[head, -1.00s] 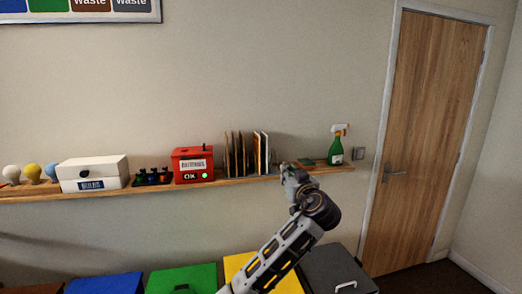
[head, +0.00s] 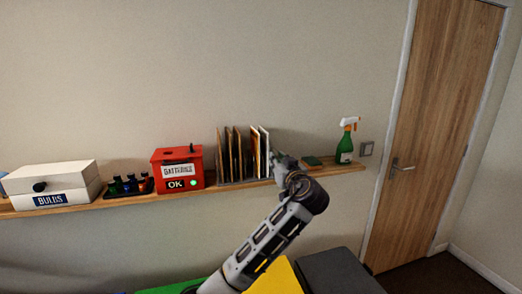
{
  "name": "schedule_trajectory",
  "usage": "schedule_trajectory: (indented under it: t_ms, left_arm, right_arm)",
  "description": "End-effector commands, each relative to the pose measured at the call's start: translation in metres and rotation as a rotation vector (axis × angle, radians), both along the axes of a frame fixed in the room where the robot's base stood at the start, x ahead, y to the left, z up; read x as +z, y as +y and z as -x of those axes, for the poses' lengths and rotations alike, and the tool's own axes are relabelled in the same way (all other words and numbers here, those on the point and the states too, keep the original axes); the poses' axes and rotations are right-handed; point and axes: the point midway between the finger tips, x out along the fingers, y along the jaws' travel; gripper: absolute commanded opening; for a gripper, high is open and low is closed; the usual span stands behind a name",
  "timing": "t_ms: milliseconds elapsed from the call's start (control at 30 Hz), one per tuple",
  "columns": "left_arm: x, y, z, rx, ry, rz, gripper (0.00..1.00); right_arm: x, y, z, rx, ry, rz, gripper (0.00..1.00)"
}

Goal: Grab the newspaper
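Several thin upright sheets or boards (head: 236,155), brown and white, stand in a rack on the wall shelf. I cannot tell which of them, if any, is the newspaper. My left gripper (head: 281,162) is at the shelf, just right of the white sheet (head: 264,152) at the rack's right end. Its fingers are small and dark here, so I cannot tell whether they are open or touch the sheet. My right gripper is not in view.
Yellow (head: 275,280) and dark grey (head: 338,272) bins stand below.

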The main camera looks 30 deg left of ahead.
Motion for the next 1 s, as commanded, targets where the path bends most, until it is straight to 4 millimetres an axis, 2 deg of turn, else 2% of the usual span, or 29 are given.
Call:
schedule_trajectory:
  t_ms: [567, 767, 1000]
  left_arm:
    - [0.0, 0.001, -0.001, 0.0, 0.0, 0.0, 0.18]
    - [0.001, 0.013, -0.011, 0.002, 0.0, -0.003, 0.18]
    - [0.002, 0.037, -0.031, 0.002, 0.002, -0.003, 0.18]
  right_arm:
    - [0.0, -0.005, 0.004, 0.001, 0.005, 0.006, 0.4]
    - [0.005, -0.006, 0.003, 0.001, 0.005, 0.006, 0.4]
    - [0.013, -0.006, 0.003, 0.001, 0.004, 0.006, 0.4]
